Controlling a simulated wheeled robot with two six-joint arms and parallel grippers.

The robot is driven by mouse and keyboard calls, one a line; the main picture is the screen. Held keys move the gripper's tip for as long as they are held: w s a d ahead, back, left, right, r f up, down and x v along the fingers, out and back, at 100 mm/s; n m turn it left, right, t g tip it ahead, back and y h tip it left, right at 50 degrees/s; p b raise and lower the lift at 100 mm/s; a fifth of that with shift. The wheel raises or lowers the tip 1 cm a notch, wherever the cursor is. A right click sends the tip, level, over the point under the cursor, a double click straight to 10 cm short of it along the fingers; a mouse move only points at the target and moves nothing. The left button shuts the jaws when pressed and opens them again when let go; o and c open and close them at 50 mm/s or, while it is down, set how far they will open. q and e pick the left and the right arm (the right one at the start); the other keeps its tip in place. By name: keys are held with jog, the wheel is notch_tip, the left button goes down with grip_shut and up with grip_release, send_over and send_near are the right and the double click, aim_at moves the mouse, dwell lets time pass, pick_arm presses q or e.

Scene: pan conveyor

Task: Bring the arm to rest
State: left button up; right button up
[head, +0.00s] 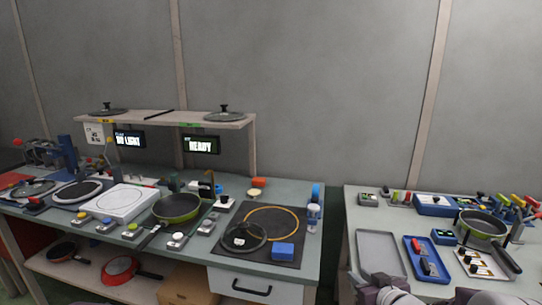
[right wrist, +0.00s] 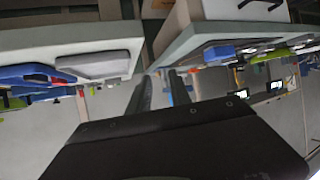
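My right gripper (head: 388,288) shows at the bottom edge of the head view, in front of the right table, partly cut off. In the right wrist view two dark fingers of my right gripper (right wrist: 162,84) stand apart with nothing visible between them. The right wrist view looks upside down, with table edges at the top. My left gripper is in neither view.
The left counter (head: 225,262) holds a green pan (head: 177,207), a glass lid (head: 243,237) and a blue block (head: 284,252). The right table (head: 362,222) holds a grey tray (head: 380,254), a blue tray (head: 428,260) and another pan (head: 482,226). A gap separates the tables.

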jog(key=s+a+f+g, duration=0.3)
jog(key=a+f, duration=0.1)
jog(key=a, duration=0.1)
jog(key=s+f+m+g+h, duration=0.1)
jog(key=s+f+g, duration=0.3)
jog(key=s, duration=0.4)
jog(key=s+f+m+g+h, duration=0.1)
jog(key=s+f+g, duration=0.25)
jog(key=s, duration=0.35)
notch_tip(320, 180, up, 14)
jog(key=s+a+p, duration=0.1)
jog(key=s+p, duration=0.1)
jog(key=p, duration=1.2)
jog(key=shift+f+g, duration=0.15)
jog(key=shift+g, duration=0.3)
jog(key=shift+p, duration=0.3)
